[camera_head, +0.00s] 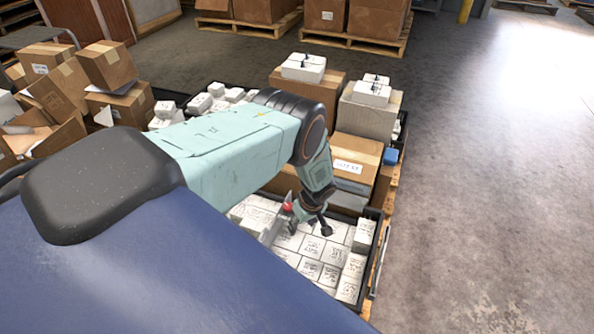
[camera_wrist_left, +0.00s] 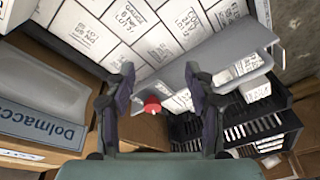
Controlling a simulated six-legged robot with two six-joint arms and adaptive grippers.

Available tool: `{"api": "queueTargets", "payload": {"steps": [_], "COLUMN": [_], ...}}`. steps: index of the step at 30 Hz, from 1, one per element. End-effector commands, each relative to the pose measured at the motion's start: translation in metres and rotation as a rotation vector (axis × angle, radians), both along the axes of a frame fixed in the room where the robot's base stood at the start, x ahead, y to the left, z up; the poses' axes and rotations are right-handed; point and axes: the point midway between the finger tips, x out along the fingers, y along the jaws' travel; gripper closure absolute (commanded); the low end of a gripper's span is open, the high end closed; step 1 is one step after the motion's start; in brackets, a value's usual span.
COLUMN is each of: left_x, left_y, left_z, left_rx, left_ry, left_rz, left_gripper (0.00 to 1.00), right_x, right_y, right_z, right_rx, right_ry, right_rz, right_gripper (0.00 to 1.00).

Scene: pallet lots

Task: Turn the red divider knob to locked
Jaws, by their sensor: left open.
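The red divider knob (camera_wrist_left: 152,105) is a small red piece on a grey metal divider (camera_wrist_left: 205,55) in the left wrist view. In the head view the knob (camera_head: 287,206) shows small beside my gripper, above a tray of white labelled boxes. My left gripper (camera_head: 311,226) is open, pointing down over the tray. In the left wrist view its two fingers (camera_wrist_left: 158,88) stand on either side of the knob, with visible gaps. Whether the fingertips are level with the knob I cannot tell. My right gripper is not in view.
White labelled boxes (camera_head: 318,256) fill the black-edged tray around the divider. Cardboard boxes (camera_head: 357,155) with white packages on top stand just behind my arm. A blue object (camera_head: 390,156) sits at the right edge. Bare concrete floor (camera_head: 490,180) lies to the right.

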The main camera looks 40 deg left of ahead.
Motion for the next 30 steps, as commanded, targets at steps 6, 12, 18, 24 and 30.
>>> {"api": "queueTargets", "payload": {"steps": [6, 12, 18, 24, 30], "left_x": [-0.026, -0.051, -0.078, -0.107, -0.136], "left_y": [-0.026, -0.048, -0.068, -0.087, -0.102], "left_z": [-0.012, -0.019, -0.022, -0.021, -0.017], "left_rx": [-0.063, -0.114, -0.159, -0.195, -0.223], "left_ry": [0.026, 0.042, 0.053, 0.059, 0.061], "left_rz": [-0.120, -0.229, -0.336, -0.440, -0.544], "left_gripper": [0.46, 0.46, 0.46, 0.46, 0.46], "right_x": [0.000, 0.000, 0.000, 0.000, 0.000], "right_y": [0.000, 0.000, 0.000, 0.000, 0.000], "right_z": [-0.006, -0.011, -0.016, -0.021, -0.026], "right_rx": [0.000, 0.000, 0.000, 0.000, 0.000], "right_ry": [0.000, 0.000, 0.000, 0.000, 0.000], "right_rz": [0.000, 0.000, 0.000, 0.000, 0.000], "right_gripper": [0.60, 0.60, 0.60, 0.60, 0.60]}}
